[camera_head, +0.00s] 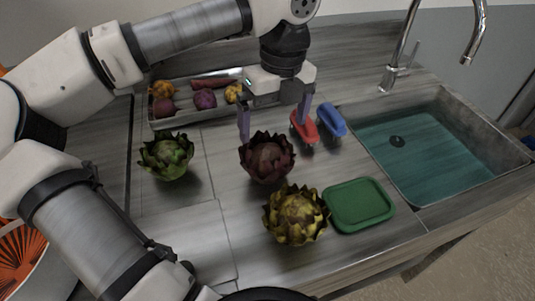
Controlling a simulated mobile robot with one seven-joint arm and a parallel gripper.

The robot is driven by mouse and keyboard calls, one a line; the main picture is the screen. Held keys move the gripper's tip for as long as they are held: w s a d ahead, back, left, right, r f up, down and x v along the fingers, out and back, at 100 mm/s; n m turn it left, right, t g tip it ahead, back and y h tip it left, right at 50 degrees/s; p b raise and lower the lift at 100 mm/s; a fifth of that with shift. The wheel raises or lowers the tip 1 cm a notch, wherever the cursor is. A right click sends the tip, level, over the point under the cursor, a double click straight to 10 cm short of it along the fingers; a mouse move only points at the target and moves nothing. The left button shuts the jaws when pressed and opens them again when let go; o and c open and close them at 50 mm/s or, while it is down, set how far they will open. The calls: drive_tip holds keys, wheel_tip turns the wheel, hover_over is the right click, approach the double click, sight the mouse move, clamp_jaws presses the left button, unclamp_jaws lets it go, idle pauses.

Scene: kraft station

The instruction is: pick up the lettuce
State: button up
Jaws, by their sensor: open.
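Three leafy, artichoke-like heads stand on the grey wood counter; I cannot tell which one is called the lettuce, and none looks plainly like one. The green head (166,156) is at the left, the dark purple head (267,160) in the middle, and the yellow-green head (296,216) at the front. My gripper (274,124) is open and points down, its two fingers spread above and behind the purple head. Nothing is seen between the fingers. Whether the left fingertip touches the purple head cannot be told.
A metal tray (153,123) with several vegetables lies behind. A red brush-like item (304,130) and a blue one (329,120) lie right of my gripper. A green lidded box (358,205) sits beside the yellow-green head. A sink (440,150) with a tap (399,60) is at right.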

sight(271, 150)
drive_tip(key=f, duration=0.5)
drive_tip(key=shift+s+a+f+p, duration=0.15)
drive_tip(key=shift+a+p, duration=0.05)
drive_tip(key=shift+p, duration=0.1)
drive_tip(key=shift+a+f+p, duration=0.2)
drive_tip(key=shift+f+p, duration=0.3)
drive_tip(key=shift+f, duration=0.9)
drive_tip(key=shift+a+f+p, duration=0.15)
drive_tip(key=shift+f+p, duration=0.35)
drive_tip(key=shift+f, duration=0.85)
drive_tip(key=c, duration=1.1)
drive_tip(key=shift+r, duration=0.1)
wheel_tip(271, 150, up, 20)
drive_tip(key=b, duration=0.3)
